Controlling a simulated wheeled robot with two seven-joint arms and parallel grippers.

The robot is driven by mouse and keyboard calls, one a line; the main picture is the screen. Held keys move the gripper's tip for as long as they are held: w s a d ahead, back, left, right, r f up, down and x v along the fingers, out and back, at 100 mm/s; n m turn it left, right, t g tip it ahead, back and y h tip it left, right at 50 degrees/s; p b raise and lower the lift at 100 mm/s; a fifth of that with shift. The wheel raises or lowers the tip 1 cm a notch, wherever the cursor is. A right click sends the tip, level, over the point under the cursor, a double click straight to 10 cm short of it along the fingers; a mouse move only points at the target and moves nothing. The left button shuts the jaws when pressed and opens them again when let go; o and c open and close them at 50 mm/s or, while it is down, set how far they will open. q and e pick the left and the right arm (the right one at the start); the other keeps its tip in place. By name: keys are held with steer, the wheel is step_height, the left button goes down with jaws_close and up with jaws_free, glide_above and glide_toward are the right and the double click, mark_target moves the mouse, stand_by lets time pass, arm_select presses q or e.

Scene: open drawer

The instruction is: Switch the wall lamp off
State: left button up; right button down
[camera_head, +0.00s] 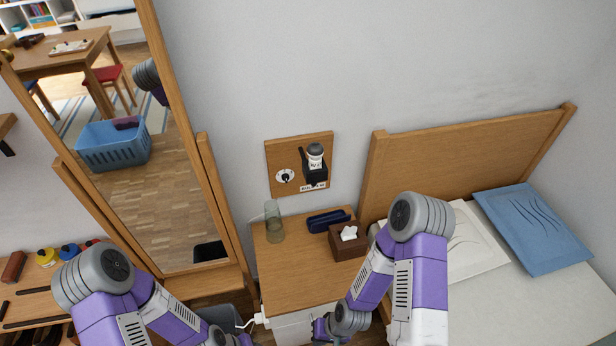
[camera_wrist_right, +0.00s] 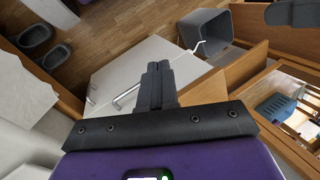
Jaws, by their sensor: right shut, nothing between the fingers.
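A wooden panel (camera_head: 272,155) is fixed to the wall above the bedside cabinet. On it a dark holder carries the wall lamp (camera_head: 315,160), a small white body with a grey cap; I cannot tell whether it is lit. A round white switch with a black knob (camera_head: 285,176) sits on the panel left of the lamp. My right gripper (camera_wrist_right: 158,84) shows in the right wrist view, shut and empty, in front of the white cabinet front. It is low and well away from the panel. My left arm shows at the lower left, its gripper out of frame.
The bedside cabinet (camera_head: 284,283) carries a glass (camera_head: 273,222), a dark blue case (camera_head: 328,220) and a tissue box (camera_head: 348,243). A mirror (camera_head: 150,190) stands left, a bed (camera_head: 540,295) right. A grey bin (camera_wrist_right: 206,38) stands beside the cabinet. The wall around the panel is clear.

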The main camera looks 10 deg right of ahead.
steer(key=shift+s, duration=0.1)
steer(key=w+d+n+t+h+b, duration=0.1)
steer(key=w+d+n+t, duration=0.1)
steer(key=w, duration=0.5)
steer(key=w+d+n+t+h+b, duration=0.1)
steer(key=w+d+n+t+b, duration=0.1)
steer(key=w, duration=0.5)
steer(key=w+d+n+t+h+b, duration=0.1)
steer(key=w+d+n+t, duration=0.3)
steer(key=w, duration=0.4)
steer(key=shift+f+n+t+b, duration=0.1)
steer(key=shift+n+t+b, duration=0.25)
steer(key=shift+n+t, duration=0.4)
steer(key=w+d+r+n+t+b, duration=0.3)
steer(key=w+r+n+t, duration=0.6)
steer(key=w+r+n, duration=0.2)
step_height(320, 180, up, 2)
steer(key=shift+w+d+r+h, duration=0.25)
steer(key=shift+d+h, duration=0.05)
steer(key=shift+d, duration=0.1)
steer(key=shift+n, duration=0.25)
steer(key=w+r+b, duration=0.1)
steer(key=w+b, duration=0.2)
steer(key=w, duration=1.1)
steer(key=shift+a+r+b, duration=0.25)
steer(key=shift+r+b, duration=0.05)
steer(key=shift+b, duration=0.05)
